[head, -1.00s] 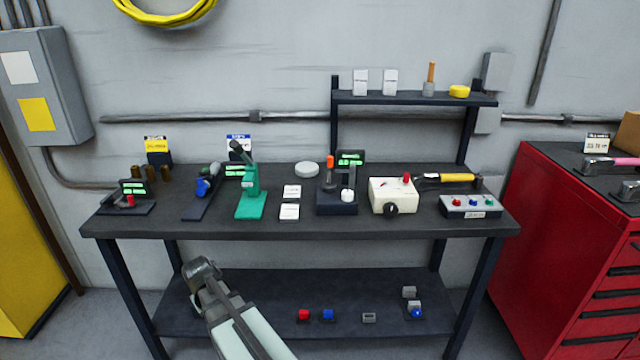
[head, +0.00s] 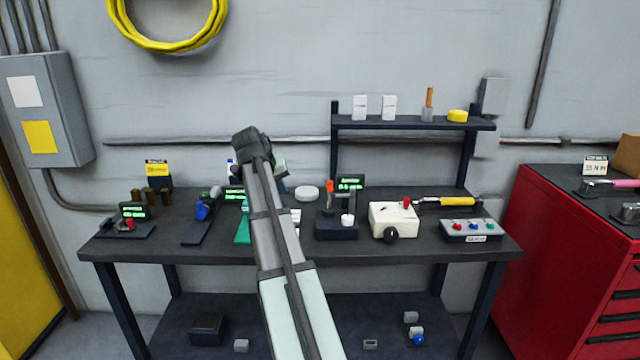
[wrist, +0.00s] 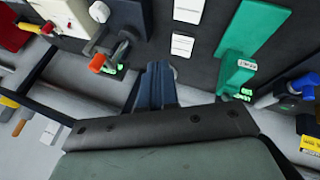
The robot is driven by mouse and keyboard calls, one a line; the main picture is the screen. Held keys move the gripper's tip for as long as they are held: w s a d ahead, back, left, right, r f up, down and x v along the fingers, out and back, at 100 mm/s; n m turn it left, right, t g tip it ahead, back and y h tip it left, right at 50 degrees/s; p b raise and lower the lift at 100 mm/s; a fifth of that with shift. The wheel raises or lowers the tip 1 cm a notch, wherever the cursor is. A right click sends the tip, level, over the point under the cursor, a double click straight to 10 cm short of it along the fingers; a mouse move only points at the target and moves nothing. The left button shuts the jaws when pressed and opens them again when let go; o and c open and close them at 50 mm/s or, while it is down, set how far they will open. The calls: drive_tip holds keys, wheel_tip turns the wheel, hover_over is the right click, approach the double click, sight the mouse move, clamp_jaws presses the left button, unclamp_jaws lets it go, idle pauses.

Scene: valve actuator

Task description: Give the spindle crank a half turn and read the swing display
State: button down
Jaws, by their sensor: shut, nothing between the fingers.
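Small devices with lit green displays stand on the bench; their text is too small to read, so I cannot tell which is the swing display. One display (head: 351,183) stands behind an orange-handled device (head: 330,192), one (head: 133,211) by a red knob (head: 128,223), and one (head: 234,194) by a blue-knobbed device (head: 202,211). I cannot tell which part is the spindle crank. My gripper (wrist: 155,72) is shut and empty in the wrist view, above the bench between the orange handle (wrist: 103,63) and the green press (wrist: 240,45). In the head view my arm mostly hides it.
A cream box (head: 393,220) with a black knob and a button panel (head: 470,231) stand at the bench's right. A raised shelf (head: 412,124) stands at the back right. A white disc (head: 307,193) lies near the back. The bench front edge is mostly clear.

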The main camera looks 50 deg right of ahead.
drive_tip(key=s+d+r, duration=0.2)
drive_tip(key=d+r, duration=0.2)
drive_tip(key=r, duration=0.2)
drive_tip(key=s+d+f, duration=0.1)
drive_tip(key=d+f, duration=0.7)
drive_tip(key=d, duration=0.1)
drive_tip(key=shift+s+m+h, duration=0.15)
drive_tip(key=shift+m+h, duration=0.25)
